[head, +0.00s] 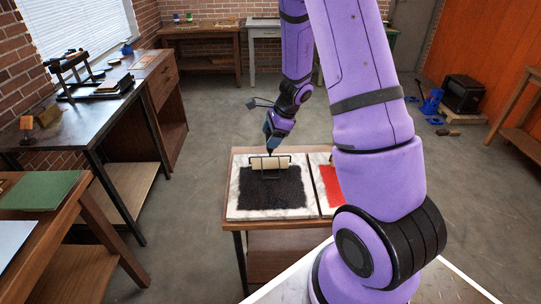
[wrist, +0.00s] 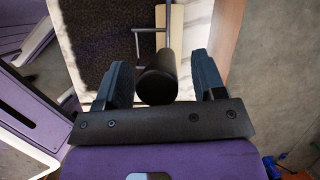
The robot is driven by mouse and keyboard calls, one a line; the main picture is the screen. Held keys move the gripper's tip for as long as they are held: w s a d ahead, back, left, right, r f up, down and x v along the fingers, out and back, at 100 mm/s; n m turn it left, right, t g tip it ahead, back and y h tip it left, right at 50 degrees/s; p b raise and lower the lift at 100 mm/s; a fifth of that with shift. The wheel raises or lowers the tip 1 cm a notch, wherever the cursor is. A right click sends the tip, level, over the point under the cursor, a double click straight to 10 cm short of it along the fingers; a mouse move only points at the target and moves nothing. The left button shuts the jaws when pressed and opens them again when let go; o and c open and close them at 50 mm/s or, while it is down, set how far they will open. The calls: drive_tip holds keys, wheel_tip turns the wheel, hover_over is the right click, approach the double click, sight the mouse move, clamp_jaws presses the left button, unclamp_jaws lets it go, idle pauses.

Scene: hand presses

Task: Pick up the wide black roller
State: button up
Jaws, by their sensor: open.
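The wide black roller (head: 254,165) is at the back edge of a black ink patch on a marble slab, by a pale cream block. Its thin dark frame shows in the head view. In the wrist view its thick black handle (wrist: 157,78) points toward me, with a metal rod beyond it. My gripper (head: 271,148) is just above and behind the roller. In the wrist view my gripper (wrist: 161,78) is open, one blue-grey finger on each side of the handle, with gaps showing on both sides. The roller's drum is not clearly seen.
The marble slab (head: 235,203) lies on a wooden table (head: 238,224). A second slab with red ink (head: 332,185) is to its right, partly behind my arm. Benches with a press (head: 75,75) stand at left. Floor around the table is clear.

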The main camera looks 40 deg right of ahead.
drive_tip(key=shift+w+a+f, duration=0.15)
drive_tip(key=shift+f, duration=0.35)
drive_tip(key=c, duration=0.9)
drive_tip(key=shift+c, duration=0.2)
